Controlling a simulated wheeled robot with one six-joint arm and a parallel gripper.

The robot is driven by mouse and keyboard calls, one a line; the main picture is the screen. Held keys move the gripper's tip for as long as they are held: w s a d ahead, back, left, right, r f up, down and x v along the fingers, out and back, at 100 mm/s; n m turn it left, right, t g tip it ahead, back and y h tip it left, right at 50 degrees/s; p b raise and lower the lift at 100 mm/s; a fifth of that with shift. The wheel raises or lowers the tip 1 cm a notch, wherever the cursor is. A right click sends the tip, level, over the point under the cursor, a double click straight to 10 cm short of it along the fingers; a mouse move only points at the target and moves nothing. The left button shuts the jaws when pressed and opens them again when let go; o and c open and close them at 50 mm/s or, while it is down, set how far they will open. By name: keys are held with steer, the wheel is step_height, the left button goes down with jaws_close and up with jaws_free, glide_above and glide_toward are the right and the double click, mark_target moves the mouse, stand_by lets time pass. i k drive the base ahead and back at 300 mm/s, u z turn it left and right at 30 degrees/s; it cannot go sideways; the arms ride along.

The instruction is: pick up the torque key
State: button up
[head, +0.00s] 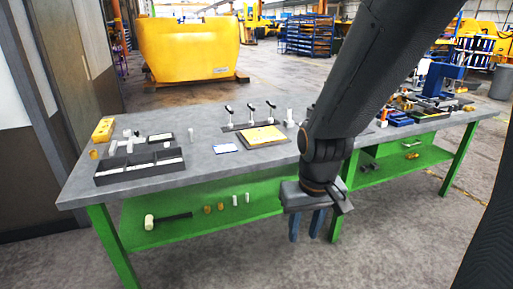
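I cannot single out the torque key with certainty at this size. Three upright pieces with dark handles (250,115) stand in a row on a dark strip at the back middle of the grey bench (190,190); whether one of them is the key I cannot tell. My gripper (306,226) hangs in front of the bench's front edge, pointing down. Its two blue-grey fingers are apart with nothing visible between them. My arm hides part of the bench top right of the middle.
A black divided tray (139,178), a yellow block (102,130) and a yellow plate (262,136) lie on the bench. A mallet (150,222) and small parts lie on the green lower shelf. Tools crowd the right end. Bare bench lies at the front middle.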

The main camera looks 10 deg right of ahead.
mark_target(230, 111)
steer(key=u, duration=0.25)
steer(key=i, duration=1.3)
steer(key=z, duration=0.4)
